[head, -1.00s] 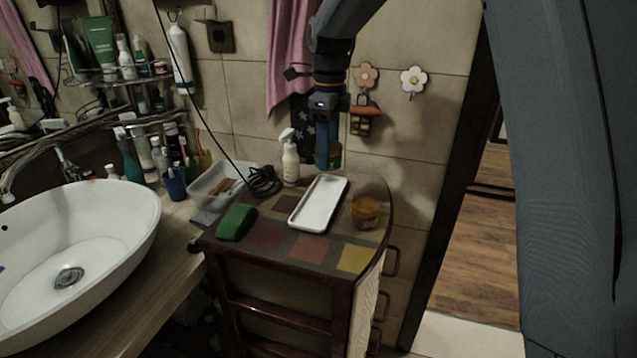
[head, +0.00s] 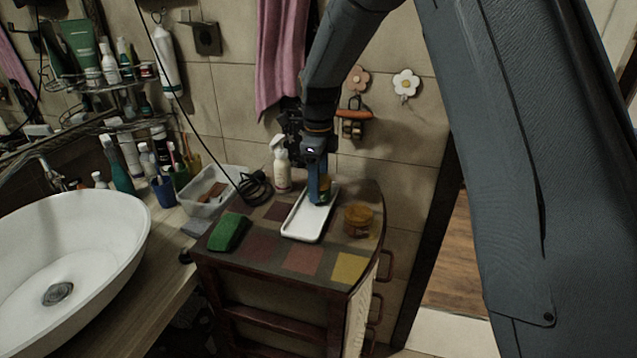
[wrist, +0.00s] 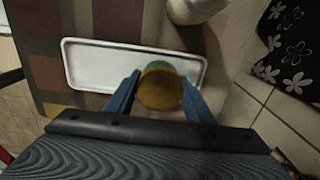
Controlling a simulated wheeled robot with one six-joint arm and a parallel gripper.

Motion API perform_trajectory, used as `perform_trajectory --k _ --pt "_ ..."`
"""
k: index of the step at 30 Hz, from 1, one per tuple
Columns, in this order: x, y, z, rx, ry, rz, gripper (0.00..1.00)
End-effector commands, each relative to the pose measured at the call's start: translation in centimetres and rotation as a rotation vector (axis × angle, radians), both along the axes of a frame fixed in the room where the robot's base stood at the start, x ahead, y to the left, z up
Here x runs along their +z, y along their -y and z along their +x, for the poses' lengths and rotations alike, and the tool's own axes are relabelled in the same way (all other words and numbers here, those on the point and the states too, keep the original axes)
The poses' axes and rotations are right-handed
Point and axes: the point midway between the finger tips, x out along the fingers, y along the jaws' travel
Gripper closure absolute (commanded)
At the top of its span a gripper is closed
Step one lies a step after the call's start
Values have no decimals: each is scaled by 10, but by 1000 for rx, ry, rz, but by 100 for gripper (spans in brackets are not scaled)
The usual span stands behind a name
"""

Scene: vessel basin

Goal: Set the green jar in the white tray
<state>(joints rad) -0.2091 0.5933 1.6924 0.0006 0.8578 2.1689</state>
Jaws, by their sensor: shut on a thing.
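The white tray (head: 296,224) lies flat on the checkered cabinet top, and it also shows in the wrist view (wrist: 88,62). My gripper (head: 318,198) is over the tray's far part, pointing down. In the wrist view its two fingers (wrist: 160,98) are shut on the green jar (wrist: 160,88), one on each side. The jar's brownish-amber top faces the camera and a green rim shows behind it. In the head view the jar (head: 326,190) is mostly hidden by the finger. I cannot tell whether its bottom touches the tray.
An amber jar (head: 358,220) stands just right of the tray. A green sponge (head: 230,232) lies at the front left. The cabinet top's front is clear.

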Motion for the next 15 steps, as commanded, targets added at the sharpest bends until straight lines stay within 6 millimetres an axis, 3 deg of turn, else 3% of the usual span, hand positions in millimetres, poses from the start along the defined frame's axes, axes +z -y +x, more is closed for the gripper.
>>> perform_trajectory --k 11,12,15 --pt "-6 0 0 0 1 1 78" --pt "-7 0 0 0 1 1 50" --pt "-6 0 0 0 1 1 33"
